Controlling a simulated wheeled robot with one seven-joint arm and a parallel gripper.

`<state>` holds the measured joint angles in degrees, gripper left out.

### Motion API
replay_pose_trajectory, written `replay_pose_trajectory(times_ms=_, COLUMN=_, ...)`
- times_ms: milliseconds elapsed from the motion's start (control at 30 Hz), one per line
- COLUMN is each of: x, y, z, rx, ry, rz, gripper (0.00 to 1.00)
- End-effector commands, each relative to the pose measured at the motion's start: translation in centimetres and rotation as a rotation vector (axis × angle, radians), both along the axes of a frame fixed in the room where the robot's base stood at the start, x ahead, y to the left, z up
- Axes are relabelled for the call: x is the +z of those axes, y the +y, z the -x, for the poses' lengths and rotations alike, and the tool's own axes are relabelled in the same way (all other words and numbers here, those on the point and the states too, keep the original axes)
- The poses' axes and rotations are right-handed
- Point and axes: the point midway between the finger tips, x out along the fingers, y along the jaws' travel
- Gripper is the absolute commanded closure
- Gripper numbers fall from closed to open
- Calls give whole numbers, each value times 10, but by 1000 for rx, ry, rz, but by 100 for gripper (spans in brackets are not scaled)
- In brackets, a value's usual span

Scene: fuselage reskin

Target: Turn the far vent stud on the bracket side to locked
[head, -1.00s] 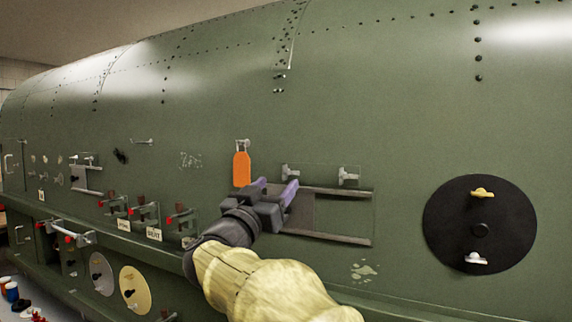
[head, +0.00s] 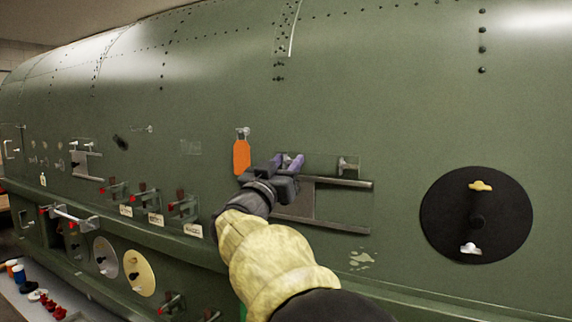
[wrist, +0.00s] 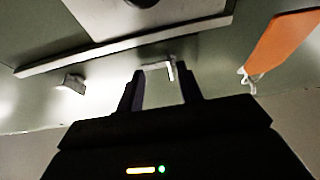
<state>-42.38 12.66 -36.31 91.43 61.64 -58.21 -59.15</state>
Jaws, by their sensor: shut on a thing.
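My gripper (head: 289,162) is at the upper left of a railed panel on the green fuselage. In the wrist view its two fingers (wrist: 162,78) stand on either side of the far vent stud (wrist: 171,70), a small pale L-shaped stud, and are shut on it. In the head view the fingers hide this stud. A second, similar stud (head: 347,166) sits to the right above the same panel, and also shows at the left in the wrist view (wrist: 73,83). The upper rail (head: 345,183) and lower rail (head: 330,225) frame a grey plate.
An orange tag (head: 241,157) hangs from a fitting just left of my gripper. A black disc (head: 440,215) with a yellow and a white stud is at the right. Several red-tipped levers (head: 182,206) line the lower left. The skin above is clear.

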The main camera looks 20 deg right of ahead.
Motion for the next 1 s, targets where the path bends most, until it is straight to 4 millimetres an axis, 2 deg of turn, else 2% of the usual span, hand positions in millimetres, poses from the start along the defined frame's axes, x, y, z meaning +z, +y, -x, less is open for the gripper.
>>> replay_pose_trajectory(times_ms=467, x=-3, y=0, z=0, rx=0, ry=-80, rz=-86, gripper=86)
replay_pose_trajectory(times_ms=1000, x=-8, y=1, z=-2, rx=0, ry=-349, rz=-375, gripper=86)
